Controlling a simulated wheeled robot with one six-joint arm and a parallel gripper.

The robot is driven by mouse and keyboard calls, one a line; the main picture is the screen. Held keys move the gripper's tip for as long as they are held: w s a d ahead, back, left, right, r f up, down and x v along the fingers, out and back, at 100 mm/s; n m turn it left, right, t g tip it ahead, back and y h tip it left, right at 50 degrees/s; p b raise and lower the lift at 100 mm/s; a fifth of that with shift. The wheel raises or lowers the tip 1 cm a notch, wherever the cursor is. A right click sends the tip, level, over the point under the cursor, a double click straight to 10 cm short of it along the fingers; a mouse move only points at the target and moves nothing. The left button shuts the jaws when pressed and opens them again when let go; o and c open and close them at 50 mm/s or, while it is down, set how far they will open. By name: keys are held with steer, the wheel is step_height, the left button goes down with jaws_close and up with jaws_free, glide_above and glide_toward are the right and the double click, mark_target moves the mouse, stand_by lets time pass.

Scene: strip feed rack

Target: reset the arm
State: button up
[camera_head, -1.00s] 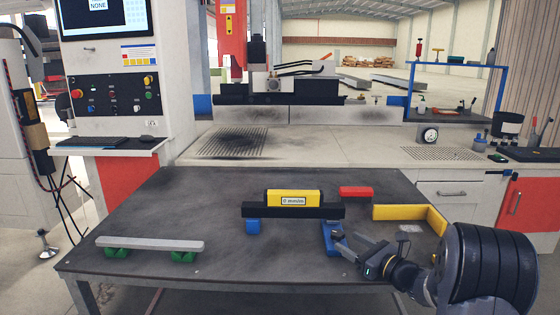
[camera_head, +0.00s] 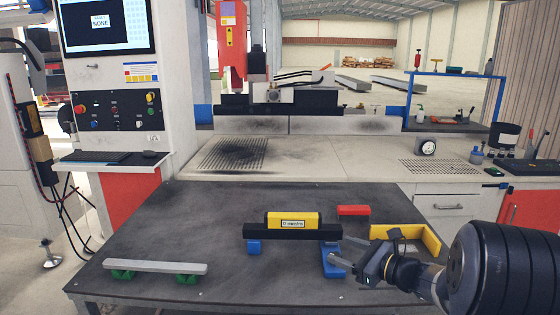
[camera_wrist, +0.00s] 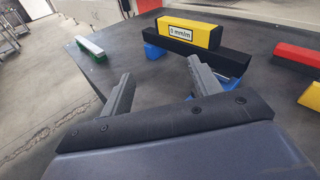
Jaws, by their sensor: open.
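My gripper (camera_head: 346,262) is open and empty above the right front part of the dark table. In the wrist view its two grey fingers (camera_wrist: 160,92) stand apart with nothing between them. It is just right of and near a blue block (camera_head: 333,262). A black bar (camera_head: 262,231) rests on this block and on another blue block (camera_head: 254,247). A yellow block with a white label (camera_head: 275,219) sits on the bar; it also shows in the wrist view (camera_wrist: 205,31).
A grey bar (camera_head: 155,267) lies on two green supports (camera_head: 187,279) at the table's left front. A red block (camera_head: 353,210) and a yellow L-shaped piece (camera_head: 431,241) are at the right. The dark table (camera_head: 190,222) is bare at centre left. A machine stands behind.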

steer(key=s+a+r+n+g+h+p, duration=0.1)
steer(key=s+a+r+n+g+p, duration=0.15)
steer(key=s+n+p, duration=0.4)
steer(key=s+a+r+n+g+h+p, duration=0.1)
steer(key=s+a+r+n+g+h, duration=0.15)
steer(key=s, duration=0.65)
steer(key=s+a+r+n+g+h+p, duration=0.1)
steer(key=s+a+r+n+g+p, duration=0.15)
steer(key=s+a+n+g, duration=0.35)
steer(key=s+d+n+t+h+p, duration=0.1)
steer(key=s+d+n+h+p, duration=0.3)
steer(key=s, duration=0.5)
steer(key=shift+s+d+r+n+p, duration=0.4)
steer(key=shift+d+n+p, duration=0.3)
steer(key=shift+d+p, duration=0.15)
